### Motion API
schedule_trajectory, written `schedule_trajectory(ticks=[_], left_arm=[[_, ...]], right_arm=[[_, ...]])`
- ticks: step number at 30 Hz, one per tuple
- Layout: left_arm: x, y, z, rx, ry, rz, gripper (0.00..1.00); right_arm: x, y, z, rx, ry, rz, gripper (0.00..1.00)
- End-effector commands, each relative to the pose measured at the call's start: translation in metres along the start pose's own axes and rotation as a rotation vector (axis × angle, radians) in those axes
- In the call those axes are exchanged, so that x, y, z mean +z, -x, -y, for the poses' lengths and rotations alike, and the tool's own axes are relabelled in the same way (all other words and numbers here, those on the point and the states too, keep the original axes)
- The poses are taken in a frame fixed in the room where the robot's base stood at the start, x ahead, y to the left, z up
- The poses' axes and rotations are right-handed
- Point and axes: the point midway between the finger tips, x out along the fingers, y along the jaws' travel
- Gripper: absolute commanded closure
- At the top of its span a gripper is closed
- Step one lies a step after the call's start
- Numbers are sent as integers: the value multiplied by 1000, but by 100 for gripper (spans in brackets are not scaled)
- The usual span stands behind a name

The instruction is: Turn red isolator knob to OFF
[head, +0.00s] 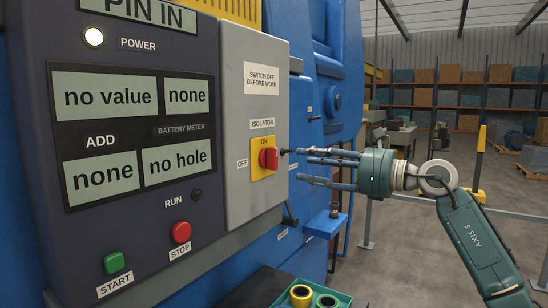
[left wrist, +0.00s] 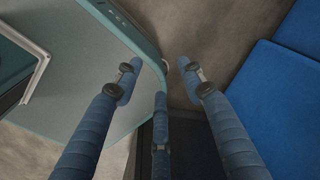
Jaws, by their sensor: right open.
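The red isolator knob (head: 268,158) sits on a yellow plate (head: 261,171) on the grey isolator box (head: 252,95). ON is printed above the knob and OFF is to its left. The knob's exact angle is hard to tell. My right gripper (head: 300,165) is open, just right of the knob, with its fingers pointing at it. The upper fingertip is very near the knob; whether it touches cannot be told. My left gripper (left wrist: 160,76) is open and empty in the left wrist view, away from the knob.
A dark control panel (head: 130,225) with displays, a green START button (head: 114,262) and a red STOP button (head: 181,232) is left of the box. A green tray (head: 345,297) with rings stands below. A blue machine body (head: 335,60) is behind. Open floor lies right.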

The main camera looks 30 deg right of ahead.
Motion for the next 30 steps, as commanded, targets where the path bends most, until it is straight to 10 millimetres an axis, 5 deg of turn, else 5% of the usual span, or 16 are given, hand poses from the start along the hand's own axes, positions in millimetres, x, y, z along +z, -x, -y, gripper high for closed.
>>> schedule_trajectory(ticks=[6, 15, 26, 30], left_arm=[[3, 28, -16, 19, 0, 10, 60], [-10, 45, -9, 12, -1, -8, 60], [-13, 46, -4, 5, 2, -12, 60], [-11, 46, -4, 5, 2, -10, 60]], right_arm=[[7, -44, -3, 7, -4, 3, 58], [3, -86, -3, 5, -4, 3, 58], [0, -93, -3, 4, -3, 2, 58], [0, -93, -3, 4, -3, 2, 80]])
